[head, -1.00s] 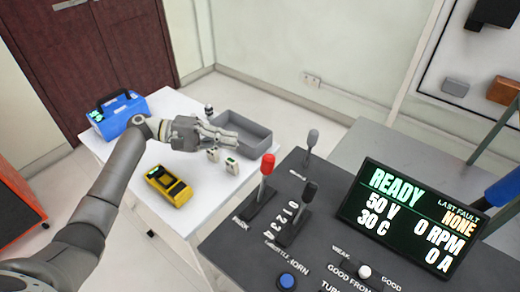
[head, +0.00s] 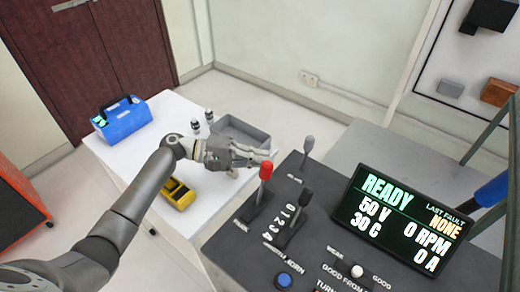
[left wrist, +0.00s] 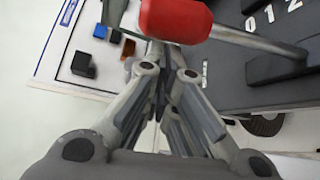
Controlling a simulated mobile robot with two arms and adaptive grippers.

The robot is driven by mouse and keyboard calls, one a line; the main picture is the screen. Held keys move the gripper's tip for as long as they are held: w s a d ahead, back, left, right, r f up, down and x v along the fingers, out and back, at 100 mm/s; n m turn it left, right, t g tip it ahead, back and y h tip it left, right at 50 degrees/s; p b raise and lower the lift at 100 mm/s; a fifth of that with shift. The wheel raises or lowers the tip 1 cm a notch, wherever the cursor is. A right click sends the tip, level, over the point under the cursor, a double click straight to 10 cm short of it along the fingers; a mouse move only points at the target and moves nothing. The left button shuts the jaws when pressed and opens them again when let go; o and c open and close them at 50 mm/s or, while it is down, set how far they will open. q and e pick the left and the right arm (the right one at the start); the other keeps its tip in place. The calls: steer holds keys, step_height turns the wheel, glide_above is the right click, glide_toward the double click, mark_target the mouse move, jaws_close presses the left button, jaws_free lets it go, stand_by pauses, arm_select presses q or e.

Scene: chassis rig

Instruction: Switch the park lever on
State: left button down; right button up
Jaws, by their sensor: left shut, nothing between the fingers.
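The park lever has a red knob (head: 266,170) on a thin stem rising from a dark slotted base on the dark control panel (head: 225,245), beside the PARK label. Its stem looks close to upright. My left gripper (head: 268,157) is shut and empty, its fingertips just behind and above the red knob in the head view. In the left wrist view the red knob (left wrist: 175,20) shows large at the top, right by the fingers. I cannot tell whether they touch. My right gripper is not in view.
A black-knobbed throttle lever (head: 305,196) stands right of the park lever, and a grey-knobbed lever (head: 308,145) behind it. The lit display (head: 400,220) reads READY. A grey bin (head: 243,132), blue case (head: 122,120) and yellow device (head: 177,194) sit on the white table.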

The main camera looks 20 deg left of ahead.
mark_target(261, 171)
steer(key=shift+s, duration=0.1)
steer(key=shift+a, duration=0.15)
arm_select(q)
steer(key=shift+s+a+r+m+h+b, duration=0.15)
steer(key=shift+s+m+h+b, duration=0.2)
steer(key=shift+b, duration=0.3)
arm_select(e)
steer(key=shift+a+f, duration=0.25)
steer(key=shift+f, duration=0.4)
arm_select(q)
steer(key=shift+s, duration=0.15)
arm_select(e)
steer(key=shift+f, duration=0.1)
arm_select(q)
steer(key=s+m+b, duration=0.1)
steer(key=b, duration=0.1)
steer(key=s+a+h+b, duration=0.1)
steer(key=s+b, duration=0.1)
steer(key=s+a+m+t+b, duration=0.1)
steer(key=s+b, duration=0.1)
steer(key=b, duration=0.1)
steer(key=shift+r+m+h, duration=0.35)
steer(key=shift+s+a+r+m+h+b, duration=0.2)
steer(key=shift+s+m+h+b, duration=0.25)
steer(key=shift+b, duration=0.35)
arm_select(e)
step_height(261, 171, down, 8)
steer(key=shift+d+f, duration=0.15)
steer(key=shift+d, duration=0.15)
